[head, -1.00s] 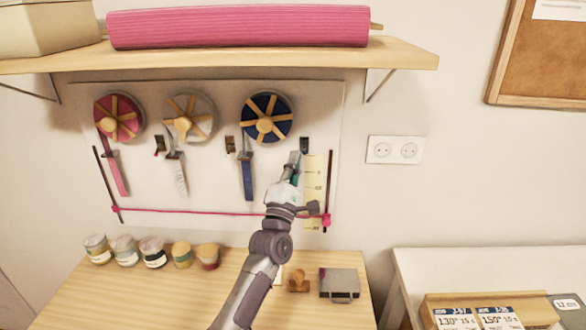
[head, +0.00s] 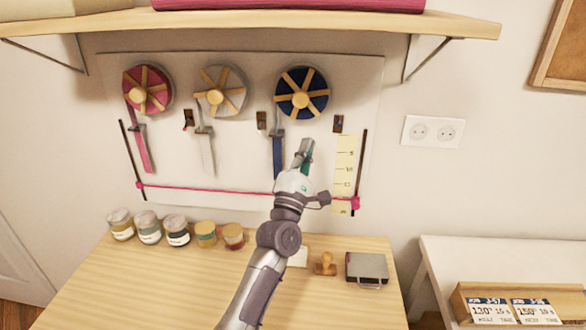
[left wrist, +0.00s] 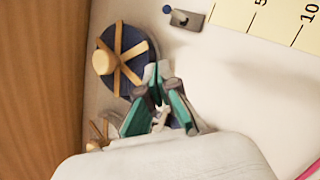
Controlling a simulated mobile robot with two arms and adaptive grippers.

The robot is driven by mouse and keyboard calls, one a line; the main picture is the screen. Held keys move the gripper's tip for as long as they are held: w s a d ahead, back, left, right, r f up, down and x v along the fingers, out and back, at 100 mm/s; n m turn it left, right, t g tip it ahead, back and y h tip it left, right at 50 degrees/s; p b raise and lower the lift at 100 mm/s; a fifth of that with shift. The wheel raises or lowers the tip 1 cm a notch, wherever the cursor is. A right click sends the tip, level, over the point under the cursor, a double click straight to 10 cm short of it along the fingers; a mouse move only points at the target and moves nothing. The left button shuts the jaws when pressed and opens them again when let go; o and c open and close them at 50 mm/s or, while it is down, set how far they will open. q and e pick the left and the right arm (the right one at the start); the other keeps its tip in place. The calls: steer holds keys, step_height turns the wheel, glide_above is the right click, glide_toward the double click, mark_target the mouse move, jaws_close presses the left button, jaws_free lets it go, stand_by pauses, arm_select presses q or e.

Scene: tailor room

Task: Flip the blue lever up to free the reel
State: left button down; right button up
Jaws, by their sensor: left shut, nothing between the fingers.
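The blue reel (head: 302,93) with wooden spokes hangs on the wall board, and its blue ribbon (head: 278,156) hangs below. The small dark lever plate (head: 338,123) is right of and below the reel. In the left wrist view, the blue lever's knob (left wrist: 167,9) shows at the plate's end toward the shelf; the plate (left wrist: 188,19) is bare beyond it. My left gripper (head: 306,148) is shut and empty, below and left of the plate, apart from it. In the left wrist view its fingers (left wrist: 157,92) overlap the blue reel (left wrist: 127,60). My right gripper is out of view.
A wooden shelf (head: 300,25) juts out above the board. Red (head: 147,90) and white (head: 220,91) reels hang to the left. A yellow ruler (head: 345,165) is below the lever plate. Jars, a stamp (head: 325,265) and a grey case (head: 367,268) stand on the table below.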

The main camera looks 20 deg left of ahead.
arm_select(q)
steer(key=s+d+b, duration=0.1)
steer(key=s, duration=0.6)
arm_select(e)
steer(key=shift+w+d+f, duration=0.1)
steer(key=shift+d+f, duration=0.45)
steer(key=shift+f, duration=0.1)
arm_select(q)
steer(key=shift+s+d, duration=0.1)
steer(key=shift+s, duration=0.05)
